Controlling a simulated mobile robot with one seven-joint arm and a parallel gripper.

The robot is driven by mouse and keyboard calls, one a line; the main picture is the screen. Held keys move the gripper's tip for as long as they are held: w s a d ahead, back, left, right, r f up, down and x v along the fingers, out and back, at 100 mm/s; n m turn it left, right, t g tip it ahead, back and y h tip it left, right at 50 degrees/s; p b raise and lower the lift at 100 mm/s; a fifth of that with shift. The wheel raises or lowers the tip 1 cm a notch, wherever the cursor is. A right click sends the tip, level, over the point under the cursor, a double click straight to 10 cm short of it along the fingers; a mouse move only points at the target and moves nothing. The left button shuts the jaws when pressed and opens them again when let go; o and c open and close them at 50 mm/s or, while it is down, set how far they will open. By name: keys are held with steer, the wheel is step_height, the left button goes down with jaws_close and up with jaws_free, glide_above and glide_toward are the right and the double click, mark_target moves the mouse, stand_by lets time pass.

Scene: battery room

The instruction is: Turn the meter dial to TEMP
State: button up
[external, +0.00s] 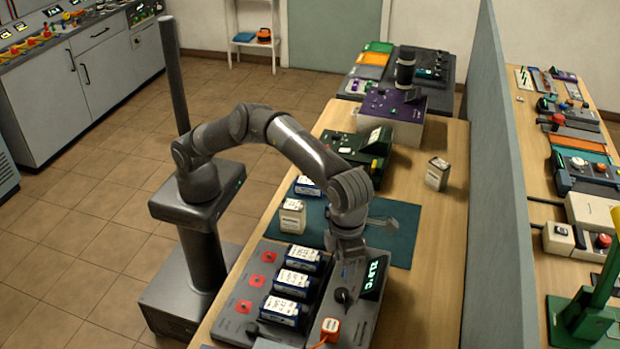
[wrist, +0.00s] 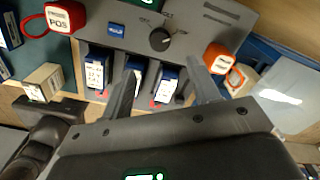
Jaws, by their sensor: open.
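In the external view the knob (external: 342,296) sits on the grey meter unit, beside a tilted display (external: 375,278) with lit characters ending in °C. My gripper (external: 346,264) points down over the unit, close behind the knob. In the wrist view my gripper (wrist: 163,66) has its two fingers apart with nothing held between them. The knob lies beyond the fingertips, apart from them in the picture. Its pointer direction is hard to tell.
Several blue batteries (external: 294,282) stand in the grey rack beside the meter. An orange probe (external: 330,328) and a red-rimmed POS probe (wrist: 62,17) flank the dial. A teal mat (external: 400,252) lies behind; a grey partition (external: 495,170) stands right. Bare wood (external: 430,290) is clear.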

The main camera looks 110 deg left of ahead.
steer(key=shift+r, duration=0.45)
steer(key=t+y, duration=0.6)
steer(key=t, duration=0.5)
glide_toward(339, 293)
steer(key=shift+s+a+m, duration=0.2)
steer(key=shift+s+m, duration=0.2)
steer(key=shift+s, duration=0.35)
steer(key=shift+s+d+f+t, duration=0.1)
steer(key=shift+s+d+t, duration=0.1)
steer(key=shift+t, duration=0.4)
steer(key=x, duration=1)
steer(key=shift+w+f, duration=0.15)
steer(key=shift+w, duration=0.15)
steer(key=shift+c, duration=0.3)
steer(key=c, duration=0.9)
